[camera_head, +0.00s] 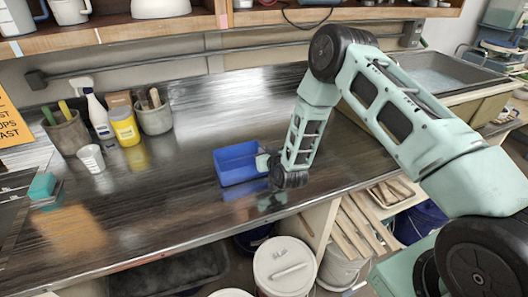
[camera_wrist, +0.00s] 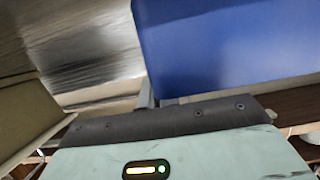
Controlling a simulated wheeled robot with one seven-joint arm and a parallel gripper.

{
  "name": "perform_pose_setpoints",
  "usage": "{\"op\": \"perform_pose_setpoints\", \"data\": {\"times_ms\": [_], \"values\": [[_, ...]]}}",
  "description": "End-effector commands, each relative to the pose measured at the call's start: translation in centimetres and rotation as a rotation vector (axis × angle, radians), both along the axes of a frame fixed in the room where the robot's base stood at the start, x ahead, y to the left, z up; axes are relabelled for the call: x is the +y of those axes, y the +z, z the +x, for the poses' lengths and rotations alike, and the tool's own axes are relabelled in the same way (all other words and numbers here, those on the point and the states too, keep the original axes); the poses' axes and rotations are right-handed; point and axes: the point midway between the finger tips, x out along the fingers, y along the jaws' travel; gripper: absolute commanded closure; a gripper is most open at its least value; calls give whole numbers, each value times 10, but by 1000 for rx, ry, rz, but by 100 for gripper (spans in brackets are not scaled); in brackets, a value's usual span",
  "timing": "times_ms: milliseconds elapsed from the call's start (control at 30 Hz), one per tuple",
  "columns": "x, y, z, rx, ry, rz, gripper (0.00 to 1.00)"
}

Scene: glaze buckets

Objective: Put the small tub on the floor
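The small tub is a blue, open-topped box (camera_head: 237,163) at the middle of the metal counter, upright, with a blue reflection below it. I cannot tell whether it rests on the counter or is slightly raised. My gripper (camera_head: 264,162) is at its right side, pointing left, touching or very close to it. In the wrist view the tub's blue wall (camera_wrist: 230,45) fills the upper right, close in front of my gripper (camera_wrist: 150,96). Only a grey sliver of a finger shows at the tub's left edge. The tub hides the rest, so the grip is unclear.
The metal counter (camera_head: 150,205) is clear in front of the tub. Grey pots (camera_head: 155,118), a spray bottle (camera_head: 98,115) and a yellow container (camera_head: 124,127) stand at the back left. A sink (camera_head: 440,75) is at the right. A lidded white bucket (camera_head: 284,268) stands below the front edge.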

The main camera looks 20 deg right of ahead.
Motion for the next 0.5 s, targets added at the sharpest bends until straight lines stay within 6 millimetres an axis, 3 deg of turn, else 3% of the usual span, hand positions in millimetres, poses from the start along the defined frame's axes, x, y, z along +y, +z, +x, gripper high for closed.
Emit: {"op": "perform_pose_setpoints", "data": {"times_ms": [100,200,500], "values": [[0,-4,0,-1,0,0,100],[0,-2,0,0,0,0,75],[0,-1,0,0,0,0,75]]}}
